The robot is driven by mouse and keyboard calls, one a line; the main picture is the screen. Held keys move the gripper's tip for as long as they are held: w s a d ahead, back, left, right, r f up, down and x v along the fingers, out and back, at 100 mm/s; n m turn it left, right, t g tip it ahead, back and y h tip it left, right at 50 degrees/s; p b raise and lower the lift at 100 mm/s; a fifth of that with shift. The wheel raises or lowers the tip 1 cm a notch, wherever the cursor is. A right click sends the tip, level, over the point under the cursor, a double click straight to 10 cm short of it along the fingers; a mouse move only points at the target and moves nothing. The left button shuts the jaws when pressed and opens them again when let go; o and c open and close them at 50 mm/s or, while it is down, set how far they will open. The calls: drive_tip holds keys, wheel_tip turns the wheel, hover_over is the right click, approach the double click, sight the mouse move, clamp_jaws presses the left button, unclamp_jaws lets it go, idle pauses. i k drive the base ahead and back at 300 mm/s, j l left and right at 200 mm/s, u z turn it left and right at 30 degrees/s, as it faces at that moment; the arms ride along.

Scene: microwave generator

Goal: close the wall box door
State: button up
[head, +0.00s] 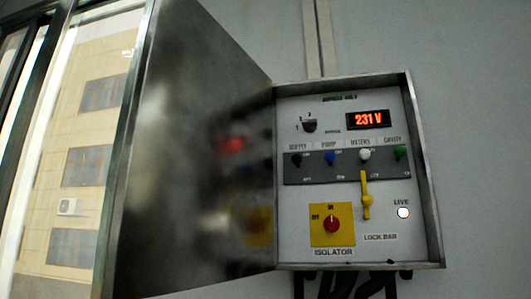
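The wall box (433,225) is a grey metal case on the wall, right of the middle of the head view. Its door (185,130) stands wide open, swung out to the left from the box's left side. The door's inner face is shiny and mirrors the panel blurrily. My gripper is not in view.
Inside the box are a red 231 V display (368,119), a row of several coloured switches, a yellow lock bar (366,195) and a red isolator knob (331,224) on a yellow plate. Cables (345,285) hang below. A window (80,150) lies left of the door.

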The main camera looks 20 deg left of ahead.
sight(194, 207)
drive_tip(key=j+z, duration=0.2)
drive_tip(key=j, duration=0.2)
drive_tip(key=k+j+z, duration=0.2)
drive_tip(key=j, duration=0.15)
drive_tip(key=k+j+z, duration=0.1)
drive_tip(key=j+z, duration=0.15)
drive_tip(key=k+j, duration=0.15)
drive_tip(key=j, duration=0.25)
drive_tip(key=k+j, duration=0.15)
drive_tip(key=j, duration=0.25)
drive_tip(key=k+j+z, duration=0.1)
drive_tip(key=j, duration=0.35)
